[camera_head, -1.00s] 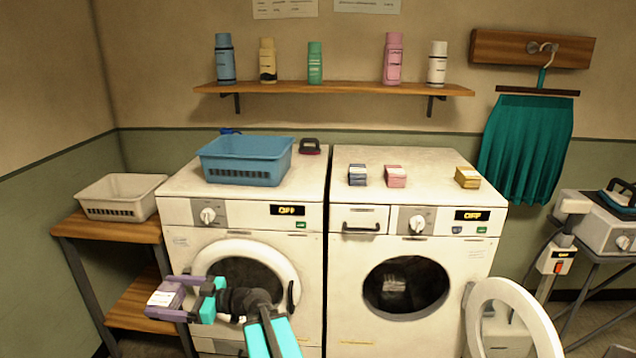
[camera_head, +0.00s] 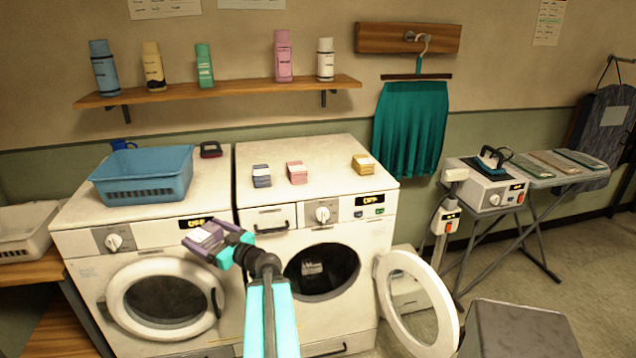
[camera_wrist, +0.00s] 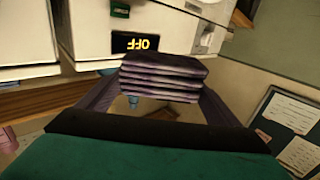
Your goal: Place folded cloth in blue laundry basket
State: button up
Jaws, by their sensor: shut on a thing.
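A folded purple cloth (camera_wrist: 163,78) sits between the fingers of my gripper in the wrist view, in stacked layers. In the head view my gripper (camera_head: 205,240) is shut on this cloth (camera_head: 207,234), in front of the left washer's control panel. The blue laundry basket (camera_head: 145,185) stands on top of the left washer, above and to the left of my gripper. The basket's inside is only partly visible. The cloth is apart from the basket.
The right washer (camera_head: 330,220) has its round door (camera_head: 455,330) swung open. Small blue, pink and yellow folded bundles lie on its top. A white basket (camera_head: 28,228) stands at the left. A shelf (camera_head: 225,90) with several bottles hangs above.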

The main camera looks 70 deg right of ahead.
jog(key=s+d+r+m+g+h+p, duration=0.2)
jog(key=s+d, duration=0.4)
jog(key=s, duration=0.5)
jog(key=s+d+r+m+g+h+p, duration=0.3)
jog(key=s+d, duration=0.4)
jog(key=s, duration=0.5)
jog(key=s+d+r+m+g+h+p, duration=0.3)
jog(key=s+d+r+m+h+p, duration=0.1)
jog(key=s, duration=0.7)
jog(key=d+r+h, duration=0.1)
jog(key=d+r, duration=0.1)
jog(key=d, duration=0.1)
jog(key=shift+s+h, duration=0.2)
jog(key=shift+h, duration=0.1)
jog(key=shift+w, duration=0.25)
